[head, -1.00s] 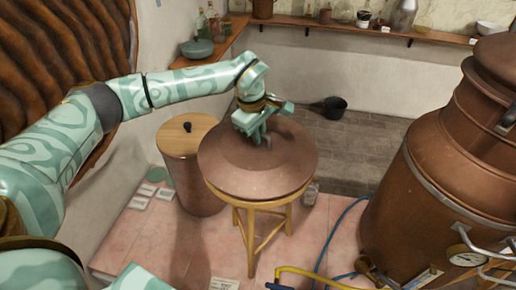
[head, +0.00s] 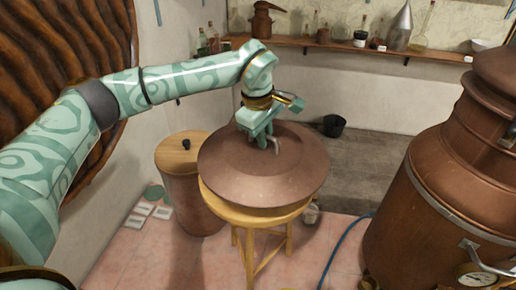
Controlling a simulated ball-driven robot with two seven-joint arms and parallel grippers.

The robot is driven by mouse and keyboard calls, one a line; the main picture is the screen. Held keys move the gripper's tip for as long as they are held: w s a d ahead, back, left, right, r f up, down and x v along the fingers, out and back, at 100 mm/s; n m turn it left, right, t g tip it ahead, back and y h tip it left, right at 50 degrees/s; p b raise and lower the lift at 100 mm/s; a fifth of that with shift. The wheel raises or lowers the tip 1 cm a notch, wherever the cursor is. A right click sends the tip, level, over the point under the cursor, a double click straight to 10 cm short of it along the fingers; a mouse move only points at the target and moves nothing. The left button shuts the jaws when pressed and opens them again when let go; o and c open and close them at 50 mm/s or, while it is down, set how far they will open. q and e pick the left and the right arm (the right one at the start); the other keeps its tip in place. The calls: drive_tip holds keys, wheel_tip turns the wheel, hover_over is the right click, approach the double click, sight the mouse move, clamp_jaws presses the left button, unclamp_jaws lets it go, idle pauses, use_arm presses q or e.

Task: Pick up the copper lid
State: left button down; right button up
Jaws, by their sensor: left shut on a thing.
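The copper lid (head: 250,182) is a broad, brown, shallow cone in the middle of the head view, over a round wooden stool (head: 257,218). My left gripper (head: 269,139) comes down from above and is shut on the lid's small handle (head: 277,147) at the top. More of the stool's top shows under the lid's rim than before, so the lid appears slightly raised. Any gap is hard to measure. The gripper partly hides the handle. My right gripper is not in view.
A copper bin with a wooden cover (head: 184,150) stands close at the left of the stool. A large copper still (head: 440,200) fills the right side. A blue hose (head: 345,250) lies on the floor. A black bucket (head: 333,125) and a bottle shelf (head: 385,50) are behind.

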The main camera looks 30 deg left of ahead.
sight(276, 139)
use_arm(q)
drive_tip(key=d+r, duration=0.3)
drive_tip(key=r, duration=0.1)
drive_tip(key=shift+s+d+b, duration=0.15)
drive_tip(key=shift+s+b, duration=0.2)
drive_tip(key=s+d+r+b, duration=0.2)
drive_tip(key=d+r, duration=0.1)
drive_tip(key=d, duration=0.5)
drive_tip(key=shift+s+d+r, duration=0.15)
drive_tip(key=shift+r, duration=0.15)
drive_tip(key=c, duration=2)
unclamp_jaws()
clamp_jaws()
